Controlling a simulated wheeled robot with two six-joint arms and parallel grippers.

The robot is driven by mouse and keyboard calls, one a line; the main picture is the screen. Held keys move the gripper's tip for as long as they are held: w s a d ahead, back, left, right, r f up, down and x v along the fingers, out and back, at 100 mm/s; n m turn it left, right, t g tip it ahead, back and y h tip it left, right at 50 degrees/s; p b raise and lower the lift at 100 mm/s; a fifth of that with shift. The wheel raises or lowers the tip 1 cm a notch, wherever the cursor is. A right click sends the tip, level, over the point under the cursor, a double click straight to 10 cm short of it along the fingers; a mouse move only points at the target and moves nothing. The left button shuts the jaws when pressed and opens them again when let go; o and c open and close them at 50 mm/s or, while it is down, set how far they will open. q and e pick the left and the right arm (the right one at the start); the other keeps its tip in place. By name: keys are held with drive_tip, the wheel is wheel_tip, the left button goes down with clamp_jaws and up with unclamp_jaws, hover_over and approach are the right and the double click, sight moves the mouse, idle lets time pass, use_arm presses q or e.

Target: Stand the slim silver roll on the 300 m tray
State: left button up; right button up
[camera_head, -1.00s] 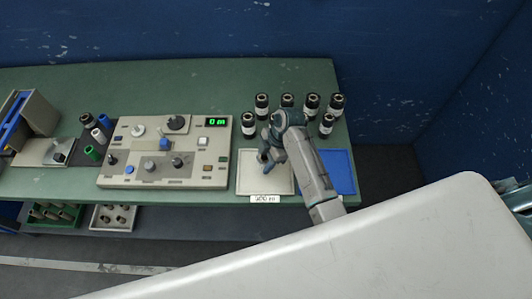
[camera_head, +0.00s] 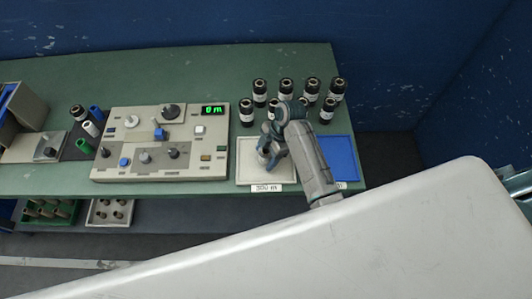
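My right gripper (camera_head: 266,158) is over the cream tray (camera_head: 247,176), whose front label (camera_head: 266,188) is too small to read surely. Its fingers are small and partly hidden by my arm, so I cannot tell whether they are open or hold anything. Several dark rolls with pale bands (camera_head: 285,88) stand upright behind the trays. I cannot tell for sure which roll is the slim silver one. A pale, whitish roll (camera_head: 91,129) stands on the dark mat left of the control panel. My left gripper is not in view.
The control panel (camera_head: 150,150) with knobs and a green "0 m" display (camera_head: 213,110) stands to the left. The bench (camera_head: 200,68) is clear behind it.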

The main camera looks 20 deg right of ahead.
sight(267, 151)
drive_tip(key=shift+w, duration=0.15)
drive_tip(key=shift+r, duration=0.2)
drive_tip(key=b+v, duration=0.2)
drive_tip(key=v, duration=0.4)
drive_tip(key=shift+w+d, duration=0.1)
drive_tip(key=shift+d, duration=0.05)
drive_tip(key=p+v, duration=0.2)
drive_tip(key=v, duration=0.3)
drive_tip(key=shift+r, duration=0.4)
drive_tip(key=shift+d, duration=0.1)
